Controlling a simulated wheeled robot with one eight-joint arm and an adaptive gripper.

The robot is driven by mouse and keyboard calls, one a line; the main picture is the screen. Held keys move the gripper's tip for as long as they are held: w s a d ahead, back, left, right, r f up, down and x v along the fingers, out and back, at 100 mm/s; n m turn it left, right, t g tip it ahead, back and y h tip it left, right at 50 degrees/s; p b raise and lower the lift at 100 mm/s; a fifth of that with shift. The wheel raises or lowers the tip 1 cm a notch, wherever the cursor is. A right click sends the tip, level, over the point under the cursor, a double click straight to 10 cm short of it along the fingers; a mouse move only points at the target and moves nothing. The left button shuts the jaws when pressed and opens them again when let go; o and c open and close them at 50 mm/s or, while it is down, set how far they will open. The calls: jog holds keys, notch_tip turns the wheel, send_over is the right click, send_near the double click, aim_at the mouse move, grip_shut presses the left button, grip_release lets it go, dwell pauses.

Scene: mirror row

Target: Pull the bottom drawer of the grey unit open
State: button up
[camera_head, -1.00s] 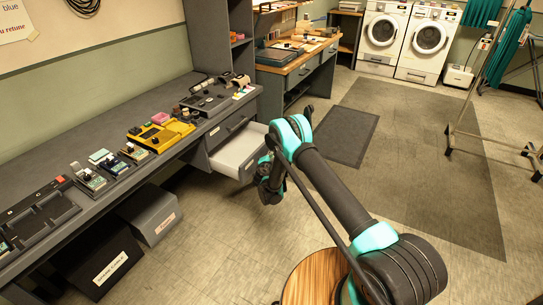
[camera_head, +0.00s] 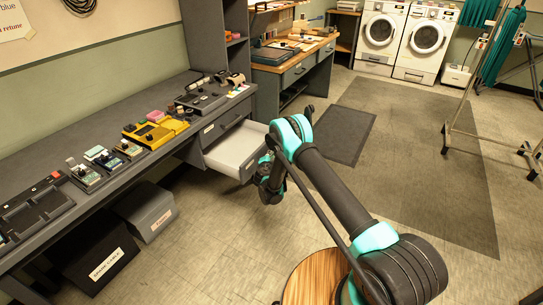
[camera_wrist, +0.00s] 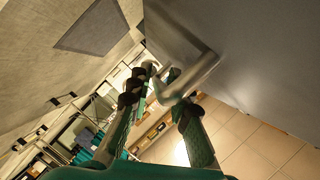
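In the wrist view the plain grey drawer front (camera_wrist: 270,60) fills the right side. A metal bar handle (camera_wrist: 196,76) stands out from it. My gripper's fingers (camera_wrist: 162,82) lie on either side of the handle's end and appear closed on it.
The desk carries several pedals and devices (camera_head: 158,130). Two boxes (camera_head: 147,211) sit on the floor below it. A round wooden top (camera_head: 312,278) is close in front. A dark mat (camera_head: 342,134) and open floor lie to the right.

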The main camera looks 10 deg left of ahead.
notch_tip(320, 180, up, 10)
jog(key=shift+r, duration=0.1)
dwell(0.4)
jog(key=s+d+r+n+g+h, duration=0.1)
jog(key=d+r, duration=0.5)
jog(key=d, duration=0.2)
jog(key=s+d+r+n+g+h, duration=0.1)
jog(key=s+d+r+g+h, duration=0.1)
jog(key=d+r, duration=0.5)
jog(key=s+d+r+n+g, duration=0.25)
jog(key=s+d+r, duration=0.25)
jog(key=s+d, duration=0.65)
jog(key=s+d+r+n+g, duration=0.1)
jog(key=s+d+g, duration=0.1)
jog(key=s+d, duration=0.5)
jog(key=s+d+r+n+g, duration=0.15)
jog(key=s+d, duration=0.25)
jog(key=s, duration=0.6)
jog(key=s+f+n+g+y, duration=0.1)
jog(key=s+f+n, duration=0.1)
jog(key=s, duration=0.8)
jog(key=s+f+n+g+y, duration=0.1)
jog(key=s+f+n+y, duration=0.1)
jog(key=s, duration=0.7)
jog(key=shift+s+d+n, duration=0.3)
jog(key=shift+s, duration=0.05)
